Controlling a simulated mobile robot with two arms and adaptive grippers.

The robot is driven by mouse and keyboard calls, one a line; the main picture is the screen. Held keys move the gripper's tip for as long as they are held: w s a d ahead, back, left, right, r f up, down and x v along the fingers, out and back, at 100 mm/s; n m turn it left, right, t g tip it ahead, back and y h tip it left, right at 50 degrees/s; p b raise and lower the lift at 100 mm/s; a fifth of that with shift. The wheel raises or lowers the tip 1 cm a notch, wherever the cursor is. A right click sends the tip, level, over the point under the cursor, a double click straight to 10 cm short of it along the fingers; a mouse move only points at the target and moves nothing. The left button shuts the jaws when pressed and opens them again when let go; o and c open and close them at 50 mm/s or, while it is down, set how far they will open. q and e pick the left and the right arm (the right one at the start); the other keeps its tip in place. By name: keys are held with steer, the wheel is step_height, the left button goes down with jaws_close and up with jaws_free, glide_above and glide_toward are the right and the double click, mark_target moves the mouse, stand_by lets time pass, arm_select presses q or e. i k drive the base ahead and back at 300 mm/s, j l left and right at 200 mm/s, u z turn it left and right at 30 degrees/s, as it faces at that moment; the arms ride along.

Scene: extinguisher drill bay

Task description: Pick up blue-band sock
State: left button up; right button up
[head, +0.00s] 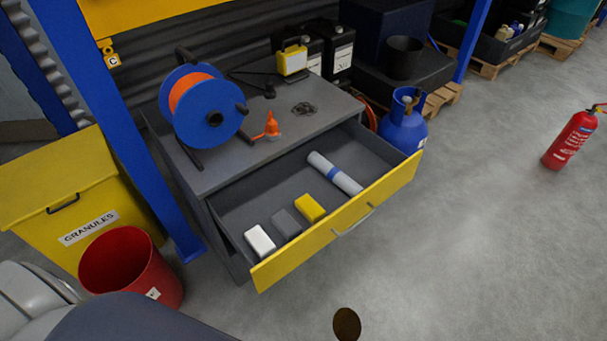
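The blue-band sock (322,164) is a light grey roll with a blue band around its middle. It lies slantwise in the right part of an open drawer (265,207) with a yellow front. It is in full view and nothing lies on it. Neither of my grippers can be seen in the head view. Only grey parts of my own body show at the bottom left.
A white block (260,241), a grey block (286,223) and a yellow block (310,208) lie along the drawer's front. A blue reel (187,119) stands on the cabinet. A red bucket (118,262) stands left, a blue cylinder (402,130) right.

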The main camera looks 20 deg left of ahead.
mark_target(332, 173)
steer(key=i+l+u, duration=0.25)
steer(key=u, duration=0.2)
steer(key=i+l+u, duration=0.15)
steer(key=l+u, duration=0.3)
steer(key=i+l+u, duration=0.15)
steer(key=l+u, duration=0.8)
steer(key=i+j, duration=0.05)
steer(key=j, duration=0.05)
